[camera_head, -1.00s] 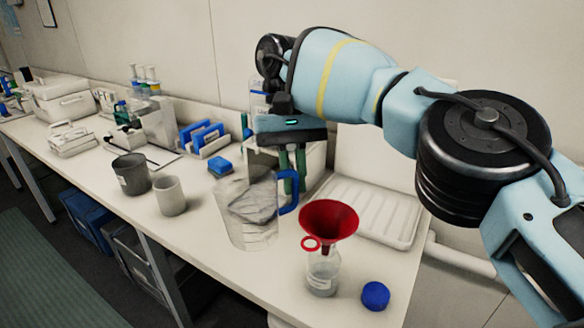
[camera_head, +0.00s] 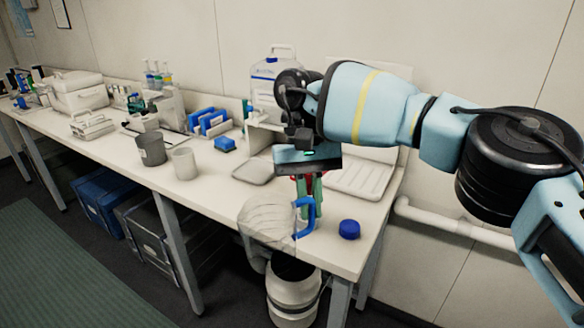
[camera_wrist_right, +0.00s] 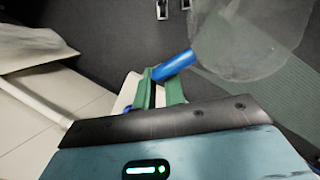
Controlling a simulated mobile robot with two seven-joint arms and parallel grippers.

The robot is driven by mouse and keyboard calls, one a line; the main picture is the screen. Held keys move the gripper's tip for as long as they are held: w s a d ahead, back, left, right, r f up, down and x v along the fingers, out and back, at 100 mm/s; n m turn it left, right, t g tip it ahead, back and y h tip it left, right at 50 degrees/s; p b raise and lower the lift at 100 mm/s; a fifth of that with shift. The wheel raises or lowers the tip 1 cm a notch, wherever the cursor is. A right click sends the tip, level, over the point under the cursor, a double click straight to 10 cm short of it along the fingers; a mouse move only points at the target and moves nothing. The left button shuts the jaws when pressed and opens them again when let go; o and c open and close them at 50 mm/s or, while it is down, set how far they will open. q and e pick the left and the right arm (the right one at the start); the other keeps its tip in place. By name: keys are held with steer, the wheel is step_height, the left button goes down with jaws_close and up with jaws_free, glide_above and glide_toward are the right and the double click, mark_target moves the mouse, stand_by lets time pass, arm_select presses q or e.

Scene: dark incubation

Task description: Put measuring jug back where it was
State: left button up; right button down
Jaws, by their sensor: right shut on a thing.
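The measuring jug (camera_head: 267,222) is clear, with a blue handle (camera_head: 309,217) on its right side. My right gripper (camera_head: 308,190) is shut on the handle with its green fingers. The jug hangs at the bench's front edge, in front of a white bin in the head view. In the right wrist view the handle (camera_wrist_right: 172,66) sits between the fingers (camera_wrist_right: 160,88), and the jug body (camera_wrist_right: 250,40) shows against the dark floor. My gripper hides most of the red funnel and its bottle. My left gripper is not in view.
A grey shallow tray (camera_head: 252,171) lies behind the jug. The white bin (camera_head: 293,295) stands on the floor.

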steer(key=s+d+f, duration=0.3)
steer(key=d+f, duration=0.4)
steer(key=f, duration=0.2)
steer(key=s+d+f+m, duration=0.1)
steer(key=s+d+f, duration=0.5)
steer(key=s, duration=0.5)
steer(key=shift+s+d+f+y, duration=0.15)
steer(key=shift+d+f+y, duration=0.15)
steer(key=shift+d, duration=0.8)
